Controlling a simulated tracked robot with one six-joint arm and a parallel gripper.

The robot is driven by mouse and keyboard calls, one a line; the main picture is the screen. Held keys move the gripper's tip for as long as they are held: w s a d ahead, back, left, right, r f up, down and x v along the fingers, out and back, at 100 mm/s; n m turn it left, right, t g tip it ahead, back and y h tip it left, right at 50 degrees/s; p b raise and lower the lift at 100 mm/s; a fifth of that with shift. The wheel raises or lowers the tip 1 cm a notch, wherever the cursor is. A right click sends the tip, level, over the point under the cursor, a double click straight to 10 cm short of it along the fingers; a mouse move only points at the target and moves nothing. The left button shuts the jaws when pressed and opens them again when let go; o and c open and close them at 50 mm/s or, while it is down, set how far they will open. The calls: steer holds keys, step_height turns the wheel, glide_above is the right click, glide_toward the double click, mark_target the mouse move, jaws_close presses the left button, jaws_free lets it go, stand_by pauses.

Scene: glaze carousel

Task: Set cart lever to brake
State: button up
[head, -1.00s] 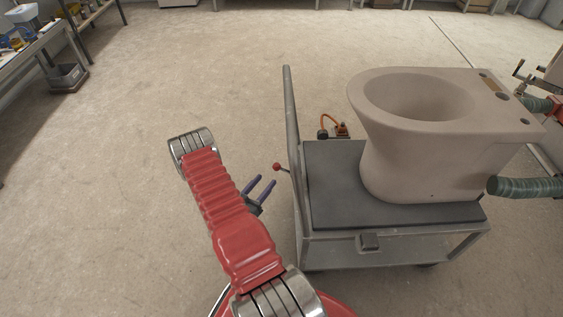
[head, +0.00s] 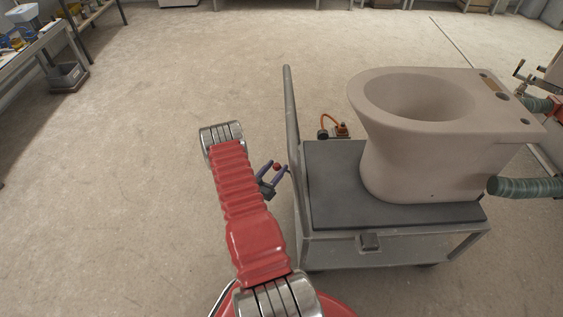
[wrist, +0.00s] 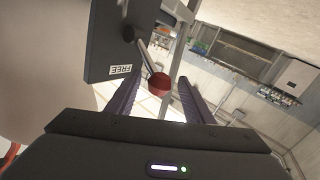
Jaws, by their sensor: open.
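The cart (head: 395,243) stands right of centre in the head view, with an upright handle on its left side. Its lever is a thin rod with a red ball knob (head: 277,167). In the wrist view the lever's knob (wrist: 158,84) hangs from a dark pivot on a grey plate (wrist: 115,45), beside a label reading "FREE" (wrist: 121,69). No brake label is visible. My gripper (head: 276,168) is open, its two purple fingers on either side of the knob in both views. I cannot tell whether either finger touches it.
A large unglazed toilet bowl (head: 425,140) stands on the cart's dark top. An orange-hosed device (head: 334,130) sits behind the cart. Green padded arms (head: 525,187) reach in at the right. The floor left of my arm is clear.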

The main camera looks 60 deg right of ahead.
steer(key=d, duration=0.4)
steer(key=shift+s+d, duration=0.3)
steer(key=shift+d, duration=0.05)
steer(key=shift+c, duration=0.4)
jaws_close()
